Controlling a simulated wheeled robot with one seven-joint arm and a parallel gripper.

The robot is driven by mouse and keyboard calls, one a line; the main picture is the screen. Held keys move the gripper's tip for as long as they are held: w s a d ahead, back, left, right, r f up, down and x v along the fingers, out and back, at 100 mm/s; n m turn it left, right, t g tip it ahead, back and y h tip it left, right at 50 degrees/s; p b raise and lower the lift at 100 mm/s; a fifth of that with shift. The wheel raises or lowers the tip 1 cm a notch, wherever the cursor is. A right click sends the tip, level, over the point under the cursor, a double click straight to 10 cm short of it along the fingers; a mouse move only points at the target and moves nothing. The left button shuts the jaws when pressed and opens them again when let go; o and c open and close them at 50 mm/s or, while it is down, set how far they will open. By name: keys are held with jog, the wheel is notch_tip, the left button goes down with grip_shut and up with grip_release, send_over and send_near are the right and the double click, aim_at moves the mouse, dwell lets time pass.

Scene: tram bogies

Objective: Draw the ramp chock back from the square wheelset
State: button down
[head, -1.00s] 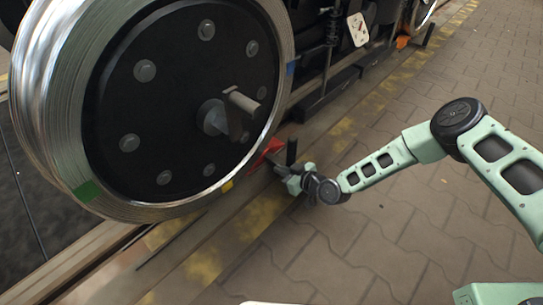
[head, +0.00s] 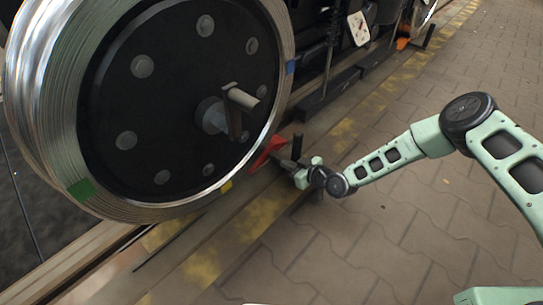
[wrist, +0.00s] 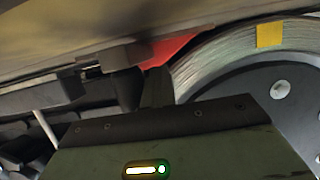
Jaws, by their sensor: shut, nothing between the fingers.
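The red ramp chock (head: 268,151) sits low at the right side of the big steel wheel (head: 180,95), close to its rim. A black upright post (head: 296,147) stands at the chock's outer end. My gripper (head: 291,168) is low beside that post, shut and empty; whether it touches the post or chock I cannot tell. In the wrist view the red chock (wrist: 178,47) shows beside the wheel rim (wrist: 225,50), partly hidden behind my dark fingers (wrist: 156,88). The wheel bears green, blue and yellow patches.
A white marked plate (head: 358,28) hangs on the bogie frame. A second orange chock (head: 403,43) lies by a farther wheel at the top right. A yellow-marked kerb strip (head: 262,213) runs along the rail. The paving (head: 400,230) on the right is clear.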

jog(key=shift+w+d, duration=0.1)
jog(key=shift+w+d+b, duration=0.6)
jog(key=shift+w, duration=0.2)
jog(key=shift+w+d+b, duration=0.6)
jog(key=shift+w, duration=0.15)
jog(key=shift+s+a+r+p, duration=0.15)
jog(key=shift+s+a+p, duration=0.45)
jog(key=shift+s+p, duration=0.15)
jog(key=shift+s+a+p, duration=0.65)
jog(key=shift+s+a, duration=0.15)
jog(key=shift+s, duration=0.2)
jog(key=shift+s+a+p, duration=0.6)
jog(key=shift+s+a, duration=0.15)
jog(key=shift+s, duration=0.25)
